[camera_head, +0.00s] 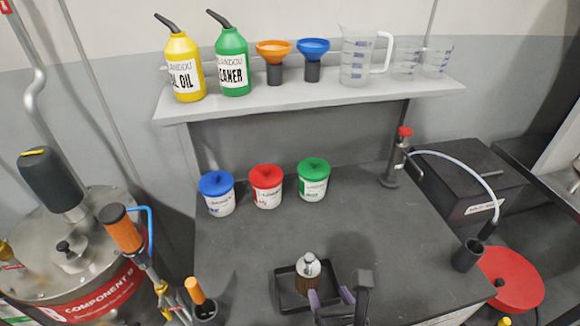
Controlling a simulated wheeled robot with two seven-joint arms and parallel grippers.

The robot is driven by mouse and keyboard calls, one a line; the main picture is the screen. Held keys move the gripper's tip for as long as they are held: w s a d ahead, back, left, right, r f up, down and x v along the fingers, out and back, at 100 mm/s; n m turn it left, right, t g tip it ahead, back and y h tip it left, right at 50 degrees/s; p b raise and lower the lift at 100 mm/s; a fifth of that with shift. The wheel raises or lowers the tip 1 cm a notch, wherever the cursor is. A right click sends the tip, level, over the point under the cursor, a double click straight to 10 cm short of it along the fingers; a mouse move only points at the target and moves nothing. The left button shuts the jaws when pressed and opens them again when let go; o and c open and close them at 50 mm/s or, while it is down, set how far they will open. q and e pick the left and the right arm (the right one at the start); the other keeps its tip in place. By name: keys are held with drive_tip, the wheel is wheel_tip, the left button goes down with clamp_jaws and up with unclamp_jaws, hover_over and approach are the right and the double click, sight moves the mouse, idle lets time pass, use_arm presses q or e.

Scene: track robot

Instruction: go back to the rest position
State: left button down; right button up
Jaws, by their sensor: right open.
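My right gripper (330,296) comes in at the bottom edge of the picture, at the front of the dark worktop (340,225). It is open, with its two fingertips apart. Just beyond it is a small black tray (283,287) holding an upright object with a silver top (308,265) and a brownish lower part. The gripper covers part of the tray's near right side. I cannot tell whether the fingers touch the tray or the object. My left gripper is not in view.
Blue (217,203), red (267,198) and green (312,190) lidded tubs stand mid-worktop. A shelf (290,101) behind holds bottles, funnels and jugs. A metal vessel (60,255) stands left. A red-topped dispenser (393,165) and dark cup (467,256) stand right. The worktop's centre right is clear.

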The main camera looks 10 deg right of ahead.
drive_tip(key=s+d+f+m+g, duration=0.1)
drive_tip(key=s+m+g, duration=0.4)
drive_tip(key=m, duration=1.1)
drive_tip(key=s+d+m+g, duration=0.2)
drive_tip(key=s+m+g, duration=0.3)
drive_tip(key=m, duration=1.2)
wheel_tip(320, 180, down, 24)
drive_tip(key=s+b, duration=0.2)
drive_tip(key=b, duration=0.5)
drive_tip(key=s+d+f+g+b, duration=0.1)
drive_tip(key=s+f+b, duration=0.2)
drive_tip(key=s+f, duration=0.4)
drive_tip(key=s+d+f+g+b, duration=0.1)
drive_tip(key=s+f+b, duration=0.2)
drive_tip(key=s+f, duration=0.3)
wheel_tip(320, 180, down, 6)
drive_tip(key=shift+s+d+r+n, duration=0.25)
drive_tip(key=shift+s+d+n, duration=0.1)
drive_tip(key=shift+d+n, duration=0.05)
